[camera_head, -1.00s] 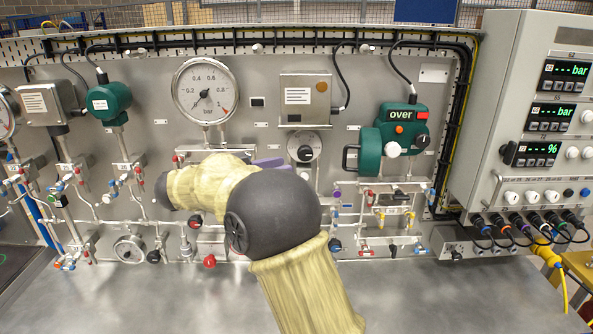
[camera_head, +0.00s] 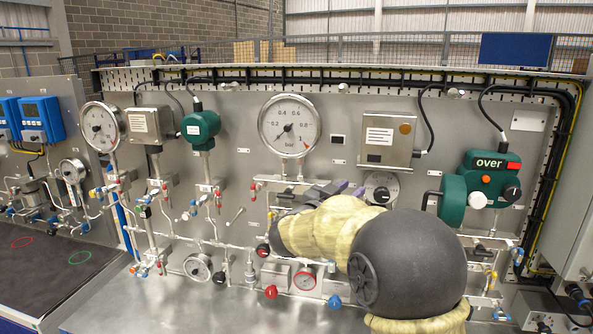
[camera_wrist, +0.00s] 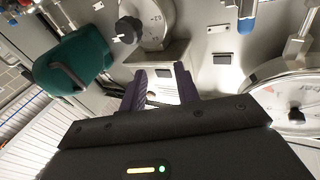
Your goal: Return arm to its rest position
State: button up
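My arm, in a yellow sleeve with dark joints, stretches across the lower right of the head view in front of the gauge panel (camera_head: 240,185). My gripper (camera_wrist: 162,84) shows in the wrist view with two purple fingers set apart and nothing between them. In the head view a purple finger shows just above the sleeve, below the large round gauge (camera_head: 290,126). The gripper faces the panel; whether it touches anything there I cannot tell. My arm hides part of the pipework.
A steel box (camera_head: 387,141) and a green "over" device (camera_head: 482,187) are on the panel to the right. Red and blue knobs stick out near the bench top. A dark mat (camera_head: 55,268) lies at left. The metal bench front (camera_head: 210,312) is clear.

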jog(key=s+a+f+n+g+y, duration=0.1)
jog(key=s+f+n+y, duration=0.4)
jog(key=f, duration=0.3)
jog(key=s+a+f+n+g+y, duration=0.15)
jog(key=s+f+n+y, duration=0.25)
jog(key=f+y, duration=0.45)
jog(key=s+d+f+g, duration=0.2)
jog(key=s+f+g, duration=0.2)
jog(key=s, duration=0.6)
jog(key=s+d+f+g, duration=0.3)
jog(key=s+f+g, duration=0.2)
jog(key=s, duration=0.6)
notch_tip(320, 180, down, 3)
jog(key=shift+r+n+h+b, duration=0.15)
jog(key=shift+n+h+b, duration=0.15)
jog(key=shift+h+b, duration=0.1)
